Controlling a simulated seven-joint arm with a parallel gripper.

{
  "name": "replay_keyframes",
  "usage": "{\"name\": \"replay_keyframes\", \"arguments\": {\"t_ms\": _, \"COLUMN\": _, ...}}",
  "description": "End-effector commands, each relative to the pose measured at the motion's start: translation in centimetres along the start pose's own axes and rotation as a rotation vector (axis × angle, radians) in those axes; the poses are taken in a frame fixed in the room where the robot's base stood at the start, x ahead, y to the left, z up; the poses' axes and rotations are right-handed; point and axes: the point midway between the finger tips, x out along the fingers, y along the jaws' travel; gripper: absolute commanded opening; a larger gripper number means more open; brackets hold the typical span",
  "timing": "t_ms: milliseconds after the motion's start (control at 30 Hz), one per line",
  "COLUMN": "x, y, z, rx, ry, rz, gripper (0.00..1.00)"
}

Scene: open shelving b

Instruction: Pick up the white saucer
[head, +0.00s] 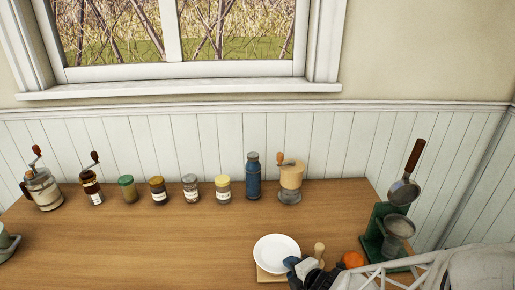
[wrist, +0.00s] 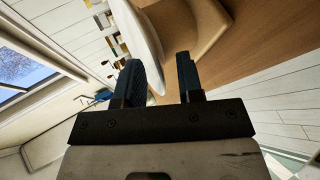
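The white saucer (head: 277,250) lies on a small wooden board (head: 263,276) near the front of the wooden table. In the wrist view, part of the saucer (wrist: 143,28) shows as a white curved edge at top centre. My gripper (head: 298,266) is at the saucer's lower right edge in the head view. In the wrist view, my gripper (wrist: 162,68) has its two dark fingers apart, with the saucer's rim reaching toward the gap between them. I cannot tell whether either finger touches the saucer.
A wooden knob (head: 319,250) and an orange object (head: 353,259) stand close right of my gripper. Jars, a blue bottle (head: 253,177) and grinders line the back. The table's middle left is clear.

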Motion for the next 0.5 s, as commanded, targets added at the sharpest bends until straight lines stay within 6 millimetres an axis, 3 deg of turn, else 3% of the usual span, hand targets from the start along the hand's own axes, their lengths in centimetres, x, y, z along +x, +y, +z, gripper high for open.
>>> {"name": "replay_keyframes", "arguments": {"t_ms": 133, "x": -0.01, "y": 0.0, "z": 0.0, "rx": 0.0, "ry": 0.0, "rz": 0.0, "gripper": 0.33}}
{"name": "replay_keyframes", "arguments": {"t_ms": 333, "x": -0.01, "y": 0.0, "z": 0.0, "rx": 0.0, "ry": 0.0, "rz": 0.0, "gripper": 0.02}}
{"name": "replay_keyframes", "arguments": {"t_ms": 500, "x": -0.01, "y": 0.0, "z": 0.0, "rx": 0.0, "ry": 0.0, "rz": 0.0, "gripper": 0.0}}
